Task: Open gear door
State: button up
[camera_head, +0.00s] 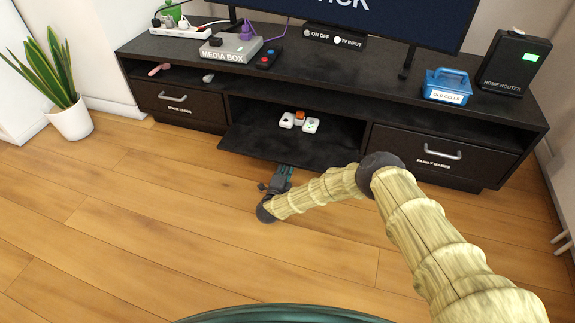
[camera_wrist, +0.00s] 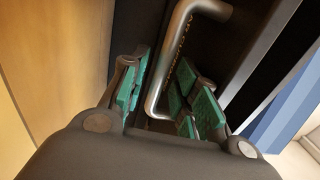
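The gear door (camera_head: 285,145) is the middle flap of the dark TV stand. In the head view it is folded down and juts forward, roughly level. Its metal bar handle (camera_wrist: 160,75) shows in the wrist view against the dark door front, beside partly readable lettering. My gripper (camera_head: 281,176) is at the door's front edge, low over the floor. In the wrist view my gripper (camera_wrist: 168,95) has its green finger pads apart on either side of the handle. The handle lies nearer the left pads; whether it touches them I cannot tell. The handle is hidden in the head view.
Small white items and an orange one (camera_head: 299,117) sit in the middle compartment. A left drawer (camera_head: 180,104) and a FAMILY GAMES drawer (camera_head: 440,160) are shut. A blue box (camera_head: 447,86) and router (camera_head: 508,65) stand on top. Wooden floor (camera_head: 150,220) in front is clear.

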jog(key=v, duration=1.1)
jog(key=shift+s, duration=0.15)
